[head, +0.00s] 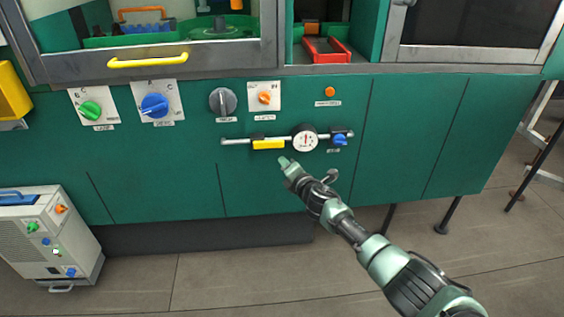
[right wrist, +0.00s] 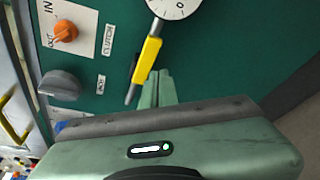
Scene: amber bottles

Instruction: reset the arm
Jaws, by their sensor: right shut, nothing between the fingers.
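My right gripper (head: 284,162) is in front of the green machine panel (head: 270,188), just below the yellow handle (head: 268,144) on the metal rail. Its fingers are together with nothing between them. In the right wrist view the closed fingertips (right wrist: 157,88) are beside the yellow handle (right wrist: 147,60); I cannot tell whether they touch it. My right arm reaches up from the lower right in the head view. My left gripper is not in view.
A round gauge (head: 305,140) and a blue knob (head: 340,140) sit on the rail. Above are an orange switch (head: 264,97), a grey knob (head: 223,101), a blue knob (head: 154,106) and a green knob (head: 90,110). A white box (head: 50,240) stands lower left. Floor at right is mostly clear.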

